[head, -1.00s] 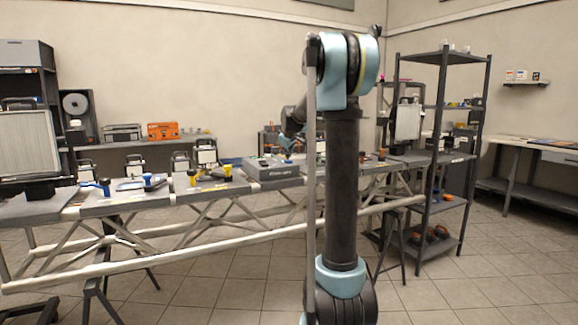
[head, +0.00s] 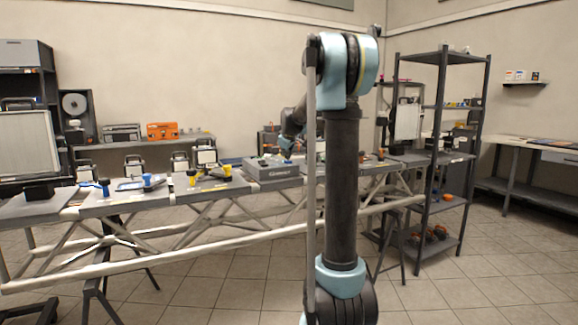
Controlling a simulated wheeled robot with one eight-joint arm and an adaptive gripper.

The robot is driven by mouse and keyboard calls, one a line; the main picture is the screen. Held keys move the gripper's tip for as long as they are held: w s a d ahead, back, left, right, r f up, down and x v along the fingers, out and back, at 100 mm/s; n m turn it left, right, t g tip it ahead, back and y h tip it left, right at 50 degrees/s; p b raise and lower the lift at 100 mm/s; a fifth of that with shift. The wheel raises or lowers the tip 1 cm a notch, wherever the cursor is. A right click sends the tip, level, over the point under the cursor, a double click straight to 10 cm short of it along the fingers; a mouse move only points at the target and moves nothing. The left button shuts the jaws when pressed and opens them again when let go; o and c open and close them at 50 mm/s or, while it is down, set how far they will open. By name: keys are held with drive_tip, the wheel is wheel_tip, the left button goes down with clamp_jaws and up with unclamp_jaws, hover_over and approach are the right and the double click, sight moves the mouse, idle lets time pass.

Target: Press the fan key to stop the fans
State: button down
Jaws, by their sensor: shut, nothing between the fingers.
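A grey control box (head: 275,174) with white lettering on its front stands on the long truss-framed bench, left of my arm. A small green spot (head: 262,160) shows on its top at the left. The keys are too small to read, so I cannot tell which is the fan key. My gripper (head: 287,154) is small in the head view, over the top of the box. It is shut with nothing visible held. I cannot tell whether its tips touch the box, and my upright arm hides the bench just right of it.
Blue-handled (head: 104,183) and yellow-handled (head: 192,176) tools lie on bench boards to the left. Several small lamp-like units stand along the bench's back edge. A dark shelf rack (head: 434,150) stands at the right. The tiled floor in front is clear.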

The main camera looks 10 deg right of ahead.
sight(286, 161)
drive_tip(key=shift+s+f, duration=0.1)
drive_tip(key=shift+f, duration=0.1)
idle(0.5)
drive_tip(key=shift+s+f, duration=0.1)
drive_tip(key=shift+f, duration=0.1)
drive_tip(key=shift+r, duration=0.45)
idle(0.4)
drive_tip(key=shift+r, duration=3)
